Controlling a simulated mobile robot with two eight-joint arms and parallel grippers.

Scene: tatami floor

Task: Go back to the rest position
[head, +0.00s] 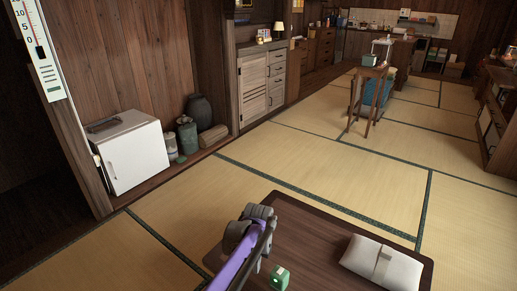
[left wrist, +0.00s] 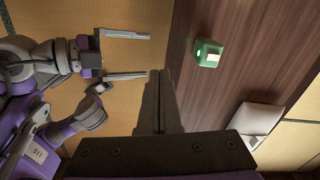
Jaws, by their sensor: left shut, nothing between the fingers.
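My left gripper (left wrist: 157,76) is shut and empty in the left wrist view. Its dark fingers lie together over the edge of the low table. In the head view my purple and grey left arm reaches over the table's left side, and its fingertips are hard to make out. My right gripper (left wrist: 148,55) shows at the upper left of the left wrist view. Its two grey fingers are apart with nothing between them, over the tatami.
The dark low table (head: 325,245) holds a small green box (head: 280,278) close by my left arm and a pale wrapped bundle (head: 382,262) farther right. A white fridge (head: 138,155) stands by the left wall. A wooden stool (head: 366,98) stands farther back. Tatami between is clear.

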